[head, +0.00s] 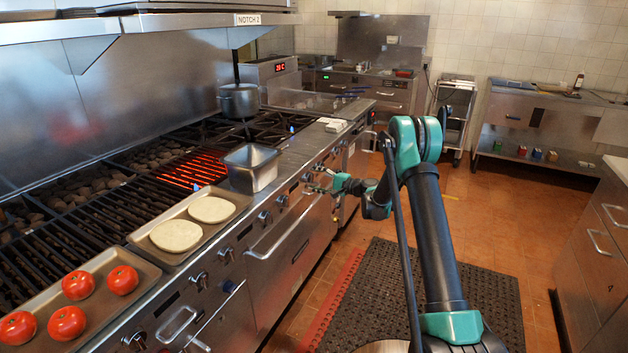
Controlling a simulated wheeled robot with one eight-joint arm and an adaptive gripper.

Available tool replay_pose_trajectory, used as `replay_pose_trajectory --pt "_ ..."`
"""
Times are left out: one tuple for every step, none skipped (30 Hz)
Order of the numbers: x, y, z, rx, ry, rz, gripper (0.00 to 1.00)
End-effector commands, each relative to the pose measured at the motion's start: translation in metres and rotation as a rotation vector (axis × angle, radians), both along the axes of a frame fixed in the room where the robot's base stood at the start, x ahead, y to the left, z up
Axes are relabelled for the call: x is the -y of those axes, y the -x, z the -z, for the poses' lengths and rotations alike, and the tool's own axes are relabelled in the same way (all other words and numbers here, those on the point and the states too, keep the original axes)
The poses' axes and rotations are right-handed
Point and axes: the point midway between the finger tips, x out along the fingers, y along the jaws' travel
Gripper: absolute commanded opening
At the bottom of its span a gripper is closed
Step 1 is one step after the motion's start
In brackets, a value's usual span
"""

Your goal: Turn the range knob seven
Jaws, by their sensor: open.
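The range front (290,215) carries a row of knobs along its upper edge. Near knobs show at the lower left, such as one knob (200,281), and others sit mid-row, such as another knob (264,217). No numbers are readable on them, so I cannot tell which is knob seven. My gripper (313,186) is at the knob row towards the far end, close to a knob (306,177). It is open and small in the view. I cannot tell whether its fingers are around or touching a knob.
Oven handles (285,228) stick out below the knobs. A metal pan (252,168), a tray with dough rounds (178,236) and a tray with tomatoes (95,300) sit on top, beside a glowing burner (190,170). A dark mat (490,300) covers the floor.

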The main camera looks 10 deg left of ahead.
Motion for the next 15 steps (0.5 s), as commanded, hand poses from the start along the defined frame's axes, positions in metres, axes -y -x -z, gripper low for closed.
replay_pose_trajectory --pt "0.006 0.002 -0.001 0.0 0.0 0.002 0.62" --pt "0.01 0.004 -0.001 0.0 0.0 0.002 0.62" --pt "0.016 0.007 -0.002 0.0 0.0 0.003 0.62" --pt "0.021 0.009 -0.002 0.0 0.0 0.003 0.62" --pt "0.027 0.011 -0.003 0.0 -0.001 0.003 0.62" --pt "0.034 0.015 -0.003 0.0 0.0 0.004 0.62" --pt "0.04 0.017 -0.004 0.0 0.0 0.004 0.62" --pt "0.046 0.02 -0.005 0.0 -0.001 0.003 0.62" --pt "0.054 0.024 -0.005 0.0 0.0 0.004 0.62" --pt "0.059 0.026 -0.006 0.0 0.0 0.004 0.62" --pt "0.065 0.029 -0.007 0.0 0.0 0.003 0.62" --pt "0.071 0.032 -0.007 0.0 0.0 0.003 0.62" --pt "0.076 0.034 -0.007 0.0 0.0 0.003 0.62" --pt "0.08 0.036 -0.008 0.0 0.0 0.003 0.62" --pt "0.086 0.039 -0.008 0.0 0.0 0.003 0.62"
